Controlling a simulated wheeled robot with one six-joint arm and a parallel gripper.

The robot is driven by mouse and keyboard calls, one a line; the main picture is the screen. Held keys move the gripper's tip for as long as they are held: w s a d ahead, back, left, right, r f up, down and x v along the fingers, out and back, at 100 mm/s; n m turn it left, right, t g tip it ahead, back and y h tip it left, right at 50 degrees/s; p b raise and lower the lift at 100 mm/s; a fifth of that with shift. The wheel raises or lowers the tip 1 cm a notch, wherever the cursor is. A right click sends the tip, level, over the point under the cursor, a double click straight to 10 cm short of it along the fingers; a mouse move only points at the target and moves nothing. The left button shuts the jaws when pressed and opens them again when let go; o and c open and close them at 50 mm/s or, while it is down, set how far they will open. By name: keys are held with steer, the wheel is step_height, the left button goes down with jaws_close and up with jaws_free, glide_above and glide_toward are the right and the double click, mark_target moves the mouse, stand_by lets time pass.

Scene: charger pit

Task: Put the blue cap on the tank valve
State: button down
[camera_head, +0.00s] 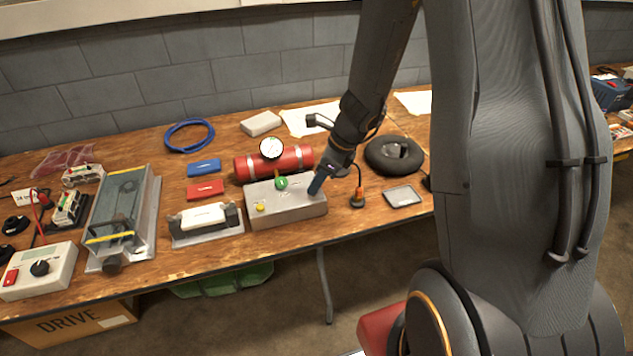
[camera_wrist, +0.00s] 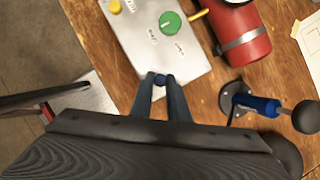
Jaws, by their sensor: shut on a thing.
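My gripper (camera_wrist: 160,82) is shut on a small, dark blue cap (camera_wrist: 159,79) between its fingertips. In the head view my gripper (camera_head: 316,186) is over the right end of a grey control box, and the cap cannot be made out there. The red tank (camera_head: 243,167) lies on its side behind the box, with a round white gauge (camera_head: 271,147) on top. The tank (camera_wrist: 244,45) also shows at the upper right in the wrist view, apart from the cap. I cannot make out its valve for certain; my arm may hide part of that end.
The grey box (camera_head: 300,206) carries a green knob (camera_head: 282,183) and a yellow button (camera_head: 260,207). Red and blue blocks lie left of the tank.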

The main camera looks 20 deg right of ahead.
steer(key=shift+f+b, duration=0.35)
steer(key=shift+f, duration=0.1)
steer(key=c, duration=1.6)
jaws_free()
steer(key=shift+p+v, duration=0.45)
steer(key=shift+v, duration=3.5)
steer(key=s+a+r+n+h, duration=0.1)
steer(key=s+n, duration=0.4)
steer(key=n, duration=0.3)
steer(key=s+a+r+n+g+h, duration=0.1)
steer(key=s+n, duration=0.4)
steer(key=n, duration=0.4)
steer(key=s+a+r+n+g+h, duration=0.1)
steer(key=s+r+n, duration=0.1)
steer(key=s+n, duration=0.3)
steer(key=shift+r+n+h, duration=0.1)
steer(key=shift+n+h, duration=0.3)
steer(key=shift+n, duration=1.3)
